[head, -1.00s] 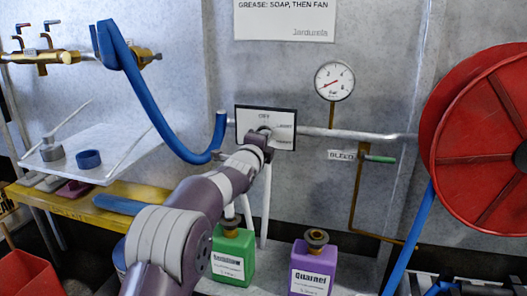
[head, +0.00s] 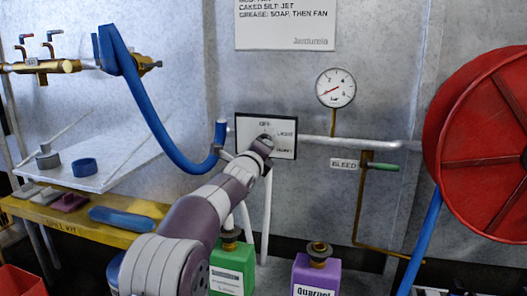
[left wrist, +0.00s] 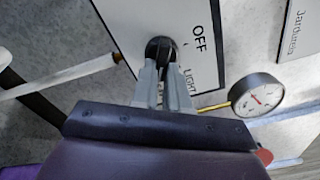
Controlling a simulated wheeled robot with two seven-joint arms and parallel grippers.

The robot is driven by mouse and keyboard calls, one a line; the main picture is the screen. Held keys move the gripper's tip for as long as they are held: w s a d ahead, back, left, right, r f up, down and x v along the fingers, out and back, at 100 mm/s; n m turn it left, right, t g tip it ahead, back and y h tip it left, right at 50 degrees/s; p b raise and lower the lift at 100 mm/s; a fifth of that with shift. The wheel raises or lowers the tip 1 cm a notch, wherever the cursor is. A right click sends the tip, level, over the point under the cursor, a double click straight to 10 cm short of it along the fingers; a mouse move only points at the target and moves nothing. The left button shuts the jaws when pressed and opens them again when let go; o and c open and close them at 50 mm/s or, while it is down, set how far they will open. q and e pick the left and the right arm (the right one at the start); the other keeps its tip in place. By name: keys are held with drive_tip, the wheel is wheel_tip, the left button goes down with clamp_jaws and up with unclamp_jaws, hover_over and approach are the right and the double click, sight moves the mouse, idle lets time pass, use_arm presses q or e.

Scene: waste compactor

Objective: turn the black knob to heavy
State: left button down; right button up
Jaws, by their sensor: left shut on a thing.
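The black knob (left wrist: 160,48) sits on a white plate with a dark border (left wrist: 205,22). In the left wrist view, the two grey fingers of my left gripper (left wrist: 161,82) are closed on the knob from below. OFF and LIGHT are printed on the plate to the right of the knob. In the head view, the plate (head: 248,128) is on the wall, with OFF at the top, LIGHT at upper right and a lower right label partly readable. My left gripper (head: 264,143) covers most of the knob, so its pointing direction cannot be told. My right gripper is not in view.
A pipe (head: 350,143) runs right from the plate below a pressure gauge (head: 335,88). A green bleed handle (head: 384,167) is below it. A blue hose (head: 150,110) hangs at left, a red reel (head: 480,140) at right. Green (head: 232,268) and purple (head: 316,276) bottles stand below.

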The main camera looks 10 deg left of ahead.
use_arm(q)
drive_tip(key=c, duration=1.1)
unclamp_jaws()
drive_tip(key=shift+c, duration=0.2)
drive_tip(key=s+b, duration=0.2)
drive_tip(key=s, duration=1)
drive_tip(key=shift+s+a, duration=0.25)
drive_tip(key=shift+s, duration=0.1)
